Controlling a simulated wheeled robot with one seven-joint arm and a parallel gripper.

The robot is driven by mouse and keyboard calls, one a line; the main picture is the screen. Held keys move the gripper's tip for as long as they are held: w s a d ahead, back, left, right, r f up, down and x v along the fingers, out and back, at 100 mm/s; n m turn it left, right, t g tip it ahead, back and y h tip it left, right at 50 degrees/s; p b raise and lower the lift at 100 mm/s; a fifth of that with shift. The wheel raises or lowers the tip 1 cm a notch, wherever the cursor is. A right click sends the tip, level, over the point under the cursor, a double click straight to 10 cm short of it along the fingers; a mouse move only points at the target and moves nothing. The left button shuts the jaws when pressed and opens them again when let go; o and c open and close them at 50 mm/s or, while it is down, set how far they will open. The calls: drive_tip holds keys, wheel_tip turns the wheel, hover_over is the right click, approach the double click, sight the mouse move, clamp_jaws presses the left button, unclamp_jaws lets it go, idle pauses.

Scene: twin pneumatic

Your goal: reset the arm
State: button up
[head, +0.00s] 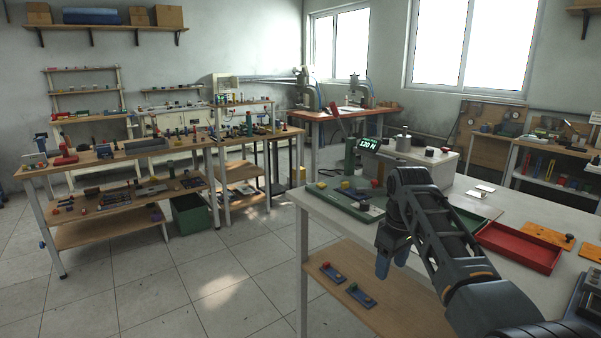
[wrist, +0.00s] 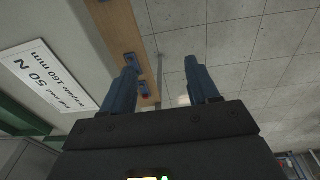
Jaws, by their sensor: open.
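My arm (head: 440,235) reaches from the lower right up over the white worktable (head: 325,207) and bends down at its far end. My gripper (head: 384,264) points down by the table's front edge, above or in front of the wooden lower shelf. In the wrist view my gripper (wrist: 160,62) shows two blue fingers spread apart, with nothing held between them. Behind the fingers are the shelf, the tiled floor and a white label (wrist: 42,75) reading 50 N and 160 mm.
A green test stand with a 120 N display (head: 369,144) stands behind my wrist. A red tray (head: 519,248) and orange boards (head: 547,236) lie to the right. Blue parts (head: 361,295) lie on the lower shelf (head: 345,262). The tiled floor on the left is open.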

drive_tip(key=s+a+f+m+t, duration=0.1)
drive_tip(key=s+f+t, duration=0.1)
drive_tip(key=s+f, duration=0.6)
drive_tip(key=s+a+f+m+t, duration=0.1)
drive_tip(key=s+f, duration=0.3)
drive_tip(key=f, duration=0.8)
drive_tip(key=s+f+m+t, duration=0.1)
drive_tip(key=s+f+t, duration=0.15)
drive_tip(key=s, duration=0.65)
drive_tip(key=s+f+m+t, duration=0.1)
drive_tip(key=s+f, duration=0.2)
drive_tip(key=s, duration=0.6)
drive_tip(key=s+d+r+m+t, duration=0.1)
drive_tip(key=s+r+t, duration=0.1)
drive_tip(key=s+r, duration=0.45)
drive_tip(key=s+r+t, duration=0.1)
drive_tip(key=s+r, duration=0.3)
drive_tip(key=s, duration=0.6)
drive_tip(key=s+d+r+m+t, duration=0.1)
drive_tip(key=s+r+t, duration=0.1)
drive_tip(key=s+r, duration=0.45)
drive_tip(key=s+r+m+t, duration=0.1)
drive_tip(key=s+r+t, duration=0.1)
drive_tip(key=s+r, duration=0.5)
wheel_tip(320, 180, up, 4)
drive_tip(key=shift+s+d+r, duration=0.15)
drive_tip(key=shift+d+r, duration=0.05)
drive_tip(key=shift+r, duration=0.05)
drive_tip(key=shift+c, duration=0.4)
